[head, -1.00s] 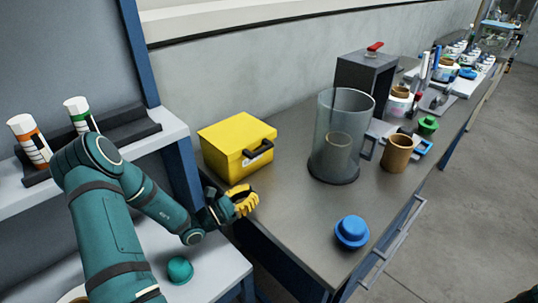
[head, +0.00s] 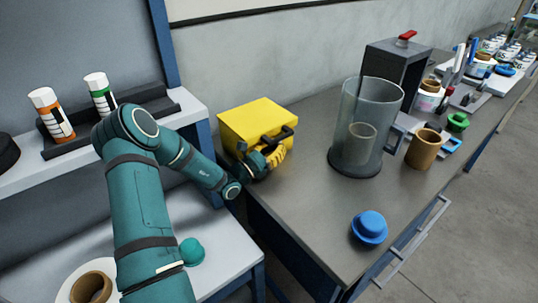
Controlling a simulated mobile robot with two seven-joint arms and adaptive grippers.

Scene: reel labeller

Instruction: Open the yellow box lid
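The yellow box (head: 258,116) stands upright at the left end of the grey workbench, against the wall side. Its lid is down, and a dark handle (head: 288,131) is on its front face. My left gripper (head: 279,153), with yellow fingers, is right at the front of the box, just below the handle. It hides the lower front of the box. I cannot tell whether the fingers touch the box or handle, or how far apart they are. My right gripper is not in view.
A blue knob-like lid (head: 370,228) lies near the bench's (head: 310,205) front edge. A brown cup (head: 424,149) and a dark box (head: 396,68) are further right. Bench between box and jug is clear.

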